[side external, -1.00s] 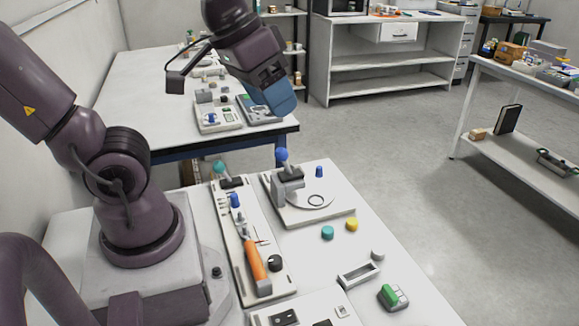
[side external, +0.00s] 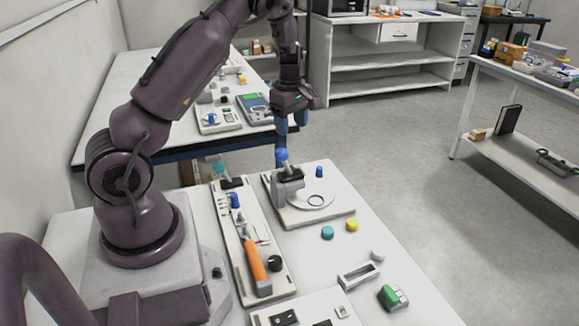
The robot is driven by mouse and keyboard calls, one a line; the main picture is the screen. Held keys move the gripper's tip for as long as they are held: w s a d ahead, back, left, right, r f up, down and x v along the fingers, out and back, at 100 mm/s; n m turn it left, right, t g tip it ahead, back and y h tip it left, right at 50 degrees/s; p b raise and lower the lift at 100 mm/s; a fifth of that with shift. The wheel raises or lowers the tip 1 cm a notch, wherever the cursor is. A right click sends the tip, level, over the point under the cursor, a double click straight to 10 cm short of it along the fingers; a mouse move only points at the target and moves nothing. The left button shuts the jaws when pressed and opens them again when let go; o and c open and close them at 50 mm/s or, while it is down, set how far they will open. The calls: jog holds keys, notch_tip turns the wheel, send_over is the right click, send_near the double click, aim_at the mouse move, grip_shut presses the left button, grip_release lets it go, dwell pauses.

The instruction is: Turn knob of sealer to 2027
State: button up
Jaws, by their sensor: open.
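My gripper (side external: 291,128) points down with its blue fingers apart and shows nothing between them. In the picture it is just above the blue ball (side external: 281,154) on top of a grey press-like device on a white base (side external: 325,212); whether a finger touches the ball I cannot tell. A long pale board (side external: 235,250) to the left of this device carries an orange handle (side external: 255,262) and a round black knob (side external: 275,263). No label naming the sealer and no 2027 marking is readable, so I cannot tell which device is the sealer.
A second table (side external: 120,105) with instruments stands behind.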

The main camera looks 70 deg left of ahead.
jog(key=f, duration=1.3)
jog(key=shift+s+a+f, duration=0.1)
jog(key=shift+a+f, duration=0.3)
